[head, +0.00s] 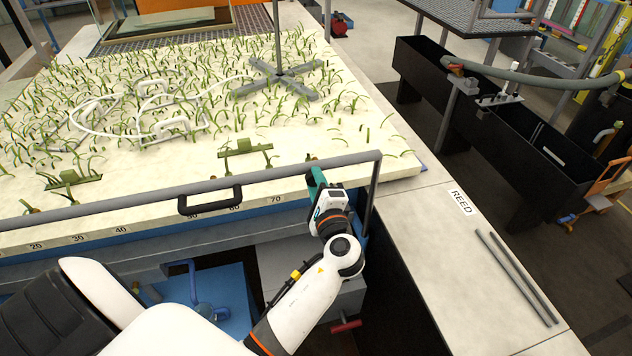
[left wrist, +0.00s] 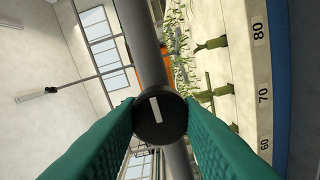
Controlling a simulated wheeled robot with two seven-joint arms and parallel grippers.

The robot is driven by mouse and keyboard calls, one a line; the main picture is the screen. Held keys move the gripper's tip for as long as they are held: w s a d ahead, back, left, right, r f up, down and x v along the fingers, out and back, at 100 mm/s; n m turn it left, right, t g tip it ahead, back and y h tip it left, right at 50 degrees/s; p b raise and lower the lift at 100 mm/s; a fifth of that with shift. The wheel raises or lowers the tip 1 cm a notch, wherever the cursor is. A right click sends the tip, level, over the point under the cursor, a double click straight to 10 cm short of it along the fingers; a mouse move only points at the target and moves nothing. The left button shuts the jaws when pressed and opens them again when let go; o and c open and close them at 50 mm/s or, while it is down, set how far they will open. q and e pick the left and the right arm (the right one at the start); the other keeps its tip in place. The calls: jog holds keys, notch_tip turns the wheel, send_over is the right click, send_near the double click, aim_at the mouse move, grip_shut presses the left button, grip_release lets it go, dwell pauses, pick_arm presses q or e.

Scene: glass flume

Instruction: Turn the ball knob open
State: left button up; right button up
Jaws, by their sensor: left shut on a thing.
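The black round knob (left wrist: 160,119) with a white bar mark on its face shows in the left wrist view, between the green fingers and in front of a grey pipe. My left gripper (head: 316,184) is at the right end of the flume's front rail, near the corner post. Its green fingers (left wrist: 161,125) are shut on the knob, one on each side. In the head view the knob is hidden by the gripper. My right gripper is in neither view.
A grey rail (head: 120,205) with a black handle (head: 210,200) runs along the front of the planted bed (head: 330,130). A bench (head: 440,225) with a REED label and grey rods (head: 515,275) is on the right. A red-handled part (head: 345,327) sits below my left arm.

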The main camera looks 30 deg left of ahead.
pick_arm(q)
jog(key=o, duration=1)
jog(key=shift+c, duration=0.2)
jog(key=v, duration=1.2)
jog(key=shift+b, duration=0.45)
jog(key=shift+w+f, duration=0.1)
